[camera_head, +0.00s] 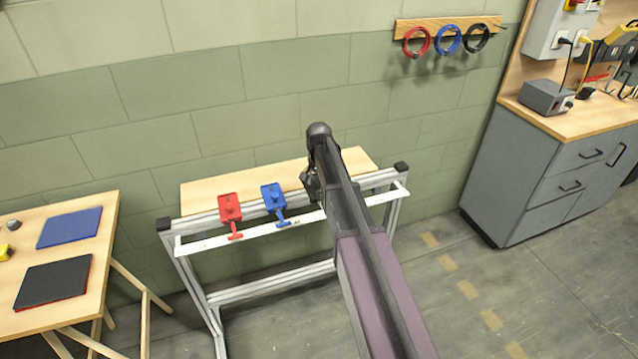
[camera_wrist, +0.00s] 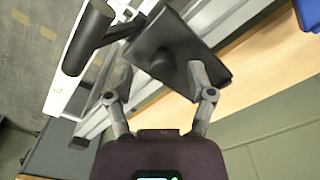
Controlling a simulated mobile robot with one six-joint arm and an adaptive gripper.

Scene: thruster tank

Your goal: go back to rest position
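My gripper (camera_wrist: 160,78) is open in the wrist view, its two fingers spread on either side of a black block (camera_wrist: 180,42) with a round knob. The right fingertip overlaps the block's edge; I cannot tell whether it touches. A dark bar-shaped handle (camera_wrist: 89,37) joins the block by a short stem. In the head view my gripper (camera_head: 311,182) is mostly hidden by my own arm, over the right part of the metal-framed stand (camera_head: 215,244). My arm reaches out over that stand, away from any folded pose.
A red block (camera_head: 230,208) and a blue block (camera_head: 272,197) with handles sit on the stand. A wooden table (camera_head: 103,215) with blue and black mats stands left. A grey cabinet (camera_head: 520,175) stands right. Cables hang on a wall rack (camera_head: 405,26). Floor (camera_head: 540,290) between stand and cabinet is clear.

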